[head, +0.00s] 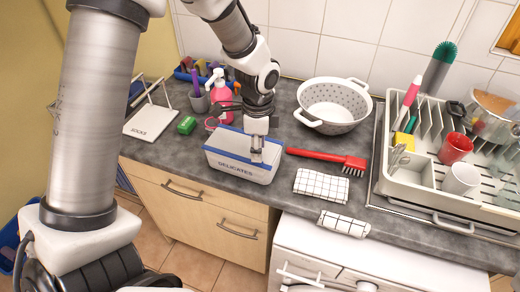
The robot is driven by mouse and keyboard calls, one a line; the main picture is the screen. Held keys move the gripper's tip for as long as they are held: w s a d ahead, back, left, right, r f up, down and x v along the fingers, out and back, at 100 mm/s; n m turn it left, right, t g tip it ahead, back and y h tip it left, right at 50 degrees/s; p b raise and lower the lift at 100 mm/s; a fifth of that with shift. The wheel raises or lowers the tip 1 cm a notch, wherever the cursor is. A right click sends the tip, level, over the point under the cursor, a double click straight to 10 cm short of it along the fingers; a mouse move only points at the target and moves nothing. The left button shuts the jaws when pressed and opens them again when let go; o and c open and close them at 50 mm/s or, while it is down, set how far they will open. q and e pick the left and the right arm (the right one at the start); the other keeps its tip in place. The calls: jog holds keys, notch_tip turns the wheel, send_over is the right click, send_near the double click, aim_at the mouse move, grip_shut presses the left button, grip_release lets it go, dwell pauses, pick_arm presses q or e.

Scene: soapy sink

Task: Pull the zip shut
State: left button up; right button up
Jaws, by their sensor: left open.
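A white box-shaped bag (225,167) marked "DELICATES" sits on the grey counter near its front edge. A blue band runs along its top edge, and a blue strip crosses its upper front. My left gripper (257,152) points down over the right half of the bag, with its tips at the top front edge. It is open. The zip's pull is not clear, being small and partly behind the fingers. I cannot tell whether the fingertips touch the bag. My right gripper is out of view.
A red brush (328,159) and a checked cloth (321,185) lie right of the bag. A colander (333,104) stands behind, and a dish rack (433,178) is at the right.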

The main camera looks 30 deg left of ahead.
pick_arm(q)
notch_tip(320, 180, down, 2)
jog(key=shift+f, duration=0.1)
jog(key=shift+w+f, duration=0.35)
jog(key=shift+w, duration=0.05)
jog(key=shift+s+r, duration=0.15)
jog(key=shift+s, duration=0.2)
grip_shut()
jog(key=shift+w, duration=0.1)
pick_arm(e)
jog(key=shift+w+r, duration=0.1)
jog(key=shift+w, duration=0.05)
pick_arm(q)
jog(key=shift+d+r+p, duration=0.1)
jog(key=shift+d+p, duration=0.05)
jog(key=shift+p, duration=0.25)
jog(key=shift+d+r+p, duration=0.1)
jog(key=shift+d+p, duration=0.1)
jog(key=shift+p, duration=0.2)
jog(key=shift+w+d+f, duration=0.15)
jog(key=shift+d+f, duration=0.05)
jog(key=shift+f, duration=0.05)
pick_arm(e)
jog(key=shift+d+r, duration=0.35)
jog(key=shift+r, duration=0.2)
pick_arm(q)
grip_release()
jog(key=shift+a, duration=0.15)
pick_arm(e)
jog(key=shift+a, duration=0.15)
